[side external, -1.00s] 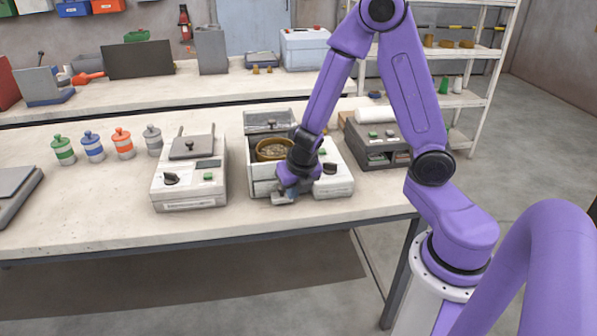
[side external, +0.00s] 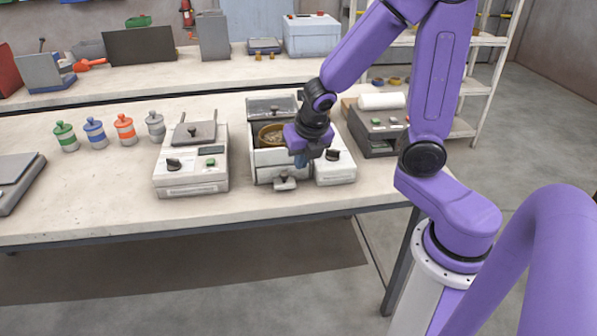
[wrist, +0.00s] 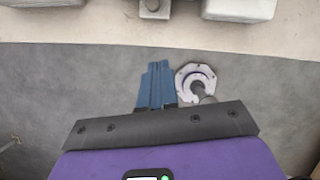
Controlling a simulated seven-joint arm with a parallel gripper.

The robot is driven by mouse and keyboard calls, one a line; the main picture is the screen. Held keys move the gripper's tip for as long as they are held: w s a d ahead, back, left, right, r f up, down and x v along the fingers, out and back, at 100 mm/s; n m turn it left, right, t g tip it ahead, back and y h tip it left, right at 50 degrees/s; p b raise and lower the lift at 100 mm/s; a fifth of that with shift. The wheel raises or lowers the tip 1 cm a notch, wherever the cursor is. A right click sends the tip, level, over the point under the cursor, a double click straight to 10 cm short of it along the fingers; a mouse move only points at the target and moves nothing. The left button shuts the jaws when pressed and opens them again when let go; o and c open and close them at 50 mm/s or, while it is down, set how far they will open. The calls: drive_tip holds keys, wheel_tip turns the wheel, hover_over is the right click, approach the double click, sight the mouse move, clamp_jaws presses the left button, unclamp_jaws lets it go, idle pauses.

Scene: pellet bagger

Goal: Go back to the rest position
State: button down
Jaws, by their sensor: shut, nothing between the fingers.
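My gripper (side external: 301,160) is shut and empty, raised in front of the right-hand white machine (side external: 335,168) in the side view. In the wrist view its blue fingers (wrist: 155,86) are together, over the grey floor beyond the table's front edge. The machine has an open compartment holding a brass-coloured round pan (side external: 270,135) of pale pellets, partly hidden by my wrist. A small grey tab or handle (side external: 285,180) sticks out at the machine's front, apart from my gripper.
A second white machine (side external: 190,175) with a knob stands to the left. Several lidded canisters, such as the orange-banded one (side external: 125,131), stand further left. A dark grey machine (side external: 375,130) stands at right. The table front (side external: 120,218) is clear.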

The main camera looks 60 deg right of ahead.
drive_tip(key=s+a+r+m+g+y, duration=0.1)
drive_tip(key=s+a+r+m, duration=0.1)
drive_tip(key=s+m, duration=0.6)
drive_tip(key=s+a+r+m+g+y, duration=0.1)
drive_tip(key=s+a+m, duration=0.3)
drive_tip(key=s+m, duration=0.5)
drive_tip(key=s+r+g, duration=0.1)
drive_tip(key=s, duration=0.2)
drive_tip(key=shift+a+r+g+y, duration=0.3)
drive_tip(key=shift+a, duration=0.1)
drive_tip(key=c, duration=1.8)
unclamp_jaws()
